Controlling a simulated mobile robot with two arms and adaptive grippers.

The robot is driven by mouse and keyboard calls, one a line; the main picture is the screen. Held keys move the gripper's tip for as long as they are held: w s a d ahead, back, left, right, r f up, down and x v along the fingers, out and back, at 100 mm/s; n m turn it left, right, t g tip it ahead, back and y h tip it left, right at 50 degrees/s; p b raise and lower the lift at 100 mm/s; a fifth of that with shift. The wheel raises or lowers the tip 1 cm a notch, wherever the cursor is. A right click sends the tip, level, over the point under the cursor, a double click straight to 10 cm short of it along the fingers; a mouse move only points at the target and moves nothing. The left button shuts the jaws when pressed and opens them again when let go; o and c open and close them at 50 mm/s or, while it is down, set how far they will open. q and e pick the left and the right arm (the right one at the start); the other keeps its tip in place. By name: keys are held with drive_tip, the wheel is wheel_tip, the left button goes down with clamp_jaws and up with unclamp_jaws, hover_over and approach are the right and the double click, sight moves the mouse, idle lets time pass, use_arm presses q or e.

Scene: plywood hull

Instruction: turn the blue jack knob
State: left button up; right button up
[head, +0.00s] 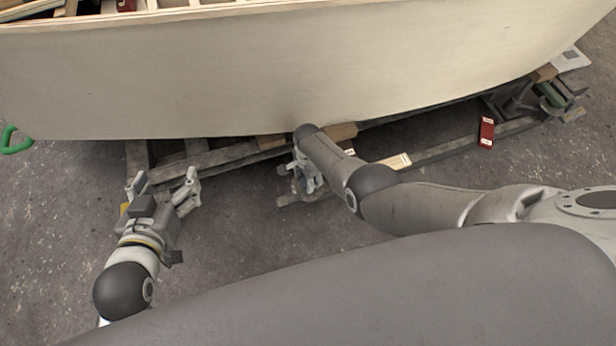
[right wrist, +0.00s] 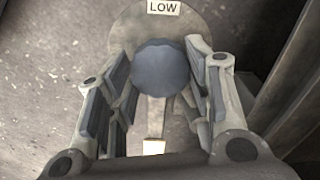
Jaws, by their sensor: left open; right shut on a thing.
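The blue jack knob (right wrist: 161,68) is a dull blue-grey, rounded knob in the middle of the right wrist view. A round plate with a "LOW" label (right wrist: 163,7) lies behind it. My right gripper (right wrist: 160,58) has one finger on each side of the knob and is shut on it. In the head view my right gripper (head: 305,180) is low beside the hull, partly covered by my own arm, and the knob cannot be made out there. My left gripper (head: 163,183) is open and empty, to the left, over the floor in front of the timber cradle.
The pale plywood hull (head: 250,75) spans the top of the head view. Timber cradle beams (head: 215,160) run beneath it. A red box (head: 486,133) and a pale wood block (head: 395,162) lie to the right. A green handle (head: 16,142) is far left. The grey floor at lower left is clear.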

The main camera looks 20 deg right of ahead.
use_arm(q)
drive_tip(key=shift+w+r, duration=0.15)
drive_tip(key=shift+r, duration=0.1)
use_arm(e)
drive_tip(key=shift+m, duration=1.6)
drive_tip(key=o, duration=1)
